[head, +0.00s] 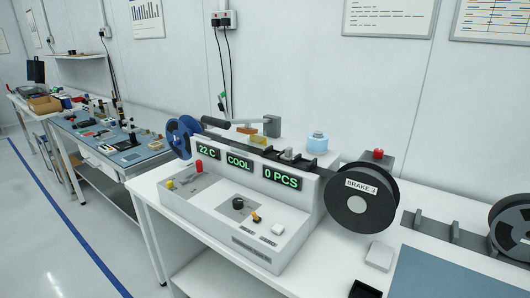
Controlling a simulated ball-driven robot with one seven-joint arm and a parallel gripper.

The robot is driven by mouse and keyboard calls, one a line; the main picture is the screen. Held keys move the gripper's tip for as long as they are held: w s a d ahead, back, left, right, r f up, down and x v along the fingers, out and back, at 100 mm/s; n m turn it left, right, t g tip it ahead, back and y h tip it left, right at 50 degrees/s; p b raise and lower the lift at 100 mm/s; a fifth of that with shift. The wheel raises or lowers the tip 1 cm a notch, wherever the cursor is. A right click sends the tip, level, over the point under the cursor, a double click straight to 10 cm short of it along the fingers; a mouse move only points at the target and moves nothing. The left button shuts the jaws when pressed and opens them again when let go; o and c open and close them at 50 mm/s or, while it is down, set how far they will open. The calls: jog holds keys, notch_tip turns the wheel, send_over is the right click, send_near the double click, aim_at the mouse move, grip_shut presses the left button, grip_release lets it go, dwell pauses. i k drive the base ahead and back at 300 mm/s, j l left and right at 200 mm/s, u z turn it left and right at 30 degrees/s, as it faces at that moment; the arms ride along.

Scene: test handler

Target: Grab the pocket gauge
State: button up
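I cannot pick out the pocket gauge with certainty in the head view. Many small items on the blue-topped bench at left are too small to tell apart. A test handler (207,196) stands on a white table in the middle, with green displays reading 22 C, COOL and 0 PCS. Its low front panel carries a red button, a yellow button, a black knob, an orange-tipped switch and a white key. A black reel (361,216) labelled BRAKE 3 is at its right end, a blue reel (180,137) at its left end. My gripper is not in view.
A small light-blue jar (317,143) stands behind the handler. A white block (379,256), a black tray (365,289) and a blue-grey mat (440,275) lie at right. Another black reel (511,228) is at the right edge. Floor is clear at lower left.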

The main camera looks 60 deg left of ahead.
aim_at(288, 155)
jog(key=i+j+u, duration=0.1)
jog(key=u, duration=2.1)
